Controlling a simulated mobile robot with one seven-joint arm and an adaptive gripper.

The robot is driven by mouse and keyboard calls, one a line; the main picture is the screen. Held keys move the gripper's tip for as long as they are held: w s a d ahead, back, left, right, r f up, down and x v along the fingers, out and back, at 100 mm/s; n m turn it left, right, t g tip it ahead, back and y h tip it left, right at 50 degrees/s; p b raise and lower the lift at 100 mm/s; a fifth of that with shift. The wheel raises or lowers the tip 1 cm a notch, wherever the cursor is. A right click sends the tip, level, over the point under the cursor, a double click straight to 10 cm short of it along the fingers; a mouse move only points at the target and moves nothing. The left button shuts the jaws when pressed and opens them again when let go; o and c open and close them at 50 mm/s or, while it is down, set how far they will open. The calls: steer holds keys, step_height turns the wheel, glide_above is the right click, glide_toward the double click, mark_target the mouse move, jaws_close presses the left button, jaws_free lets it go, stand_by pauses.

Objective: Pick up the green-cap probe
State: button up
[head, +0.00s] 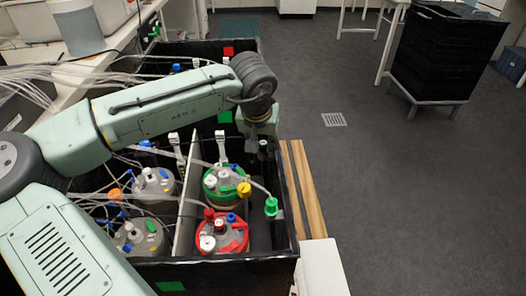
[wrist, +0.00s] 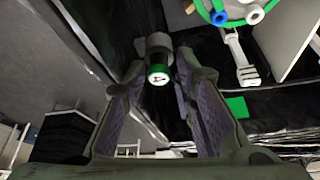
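The green-cap probe (wrist: 158,75) shows in the wrist view as a grey body with a green band and a pale marked end. It lies between the two fingers of my gripper (wrist: 163,66), with dark gaps beside it. The fingers are spread, and I see no clear contact. In the head view, my gripper (head: 260,126) is over the right side of the black box. A dark upright piece just below it (head: 263,149) appears to be the probe; its lower part is hidden.
The black box (head: 265,268) holds a green-ringed vessel (head: 211,182), a red-ringed vessel (head: 235,247) and grey-lidded vessels. Tubes cross above them. A separate green cap (head: 271,206) stands near the right wall. Wooden strips (head: 308,190) run alongside; open floor lies to the right.

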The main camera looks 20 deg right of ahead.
steer(key=shift+x, duration=0.95)
steer(key=shift+s, duration=0.1)
steer(key=shift+f, duration=0.1)
steer(key=c, duration=0.6)
